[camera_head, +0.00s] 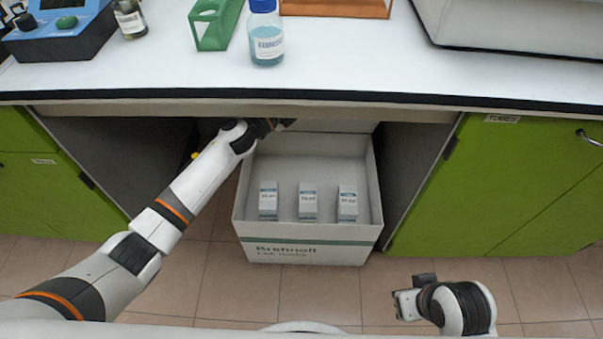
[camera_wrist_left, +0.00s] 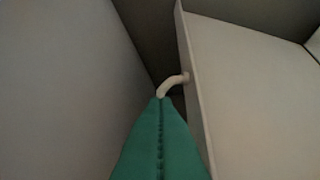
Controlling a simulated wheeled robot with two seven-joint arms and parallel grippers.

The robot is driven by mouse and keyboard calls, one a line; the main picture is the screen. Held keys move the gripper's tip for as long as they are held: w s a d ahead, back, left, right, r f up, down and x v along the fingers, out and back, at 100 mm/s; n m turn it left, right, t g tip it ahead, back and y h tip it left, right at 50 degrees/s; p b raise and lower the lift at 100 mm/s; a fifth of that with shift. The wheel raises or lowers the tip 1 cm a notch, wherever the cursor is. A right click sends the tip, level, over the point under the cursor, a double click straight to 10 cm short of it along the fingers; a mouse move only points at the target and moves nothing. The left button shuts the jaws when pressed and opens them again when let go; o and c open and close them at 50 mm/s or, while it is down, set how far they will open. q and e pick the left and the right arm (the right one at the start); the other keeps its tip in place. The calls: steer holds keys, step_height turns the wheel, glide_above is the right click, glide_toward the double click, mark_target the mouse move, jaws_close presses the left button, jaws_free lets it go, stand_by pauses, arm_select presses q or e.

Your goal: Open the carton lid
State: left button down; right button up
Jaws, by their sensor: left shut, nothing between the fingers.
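The carton (camera_head: 308,253) stands on the floor under the bench, its top open to view, with three small labelled boxes inside. A pale panel (camera_head: 345,128) that looks like its lid stands up at the back, partly hidden by the bench edge. My left gripper (camera_head: 284,124) is beside the carton's back left corner, under the bench edge. In the left wrist view its green fingers (camera_wrist_left: 161,105) are shut and empty. Their tip is at a curved pale loop (camera_wrist_left: 172,83) on the edge of a pale panel (camera_wrist_left: 245,85); contact is unclear. My right gripper (camera_head: 405,303) is low at the front right, away from the carton.
The white bench top (camera_head: 350,65) overhangs the carton, with a blue-capped bottle (camera_head: 266,40) and a green rack (camera_head: 213,25) on it. Green cabinets (camera_head: 480,180) flank the knee space. Tiled floor (camera_head: 230,290) is clear in front.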

arm_select(q)
steer(key=shift+w+r, duration=0.2)
steer(key=shift+w, duration=0.1)
steer(key=shift+w+p, duration=0.1)
steer(key=shift+p, duration=0.2)
steer(key=shift+f, duration=0.1)
steer(key=s+a+f+m+h+b, duration=0.2)
steer(key=s+f+m+b, duration=0.1)
steer(key=s+f+b, duration=0.7)
steer(key=s+a+f+m+h+b, duration=0.2)
steer(key=s+f+m+h+b, duration=0.1)
steer(key=s+f+b, duration=0.8)
steer(key=shift+s+b, duration=0.45)
steer(key=shift+b, duration=0.55)
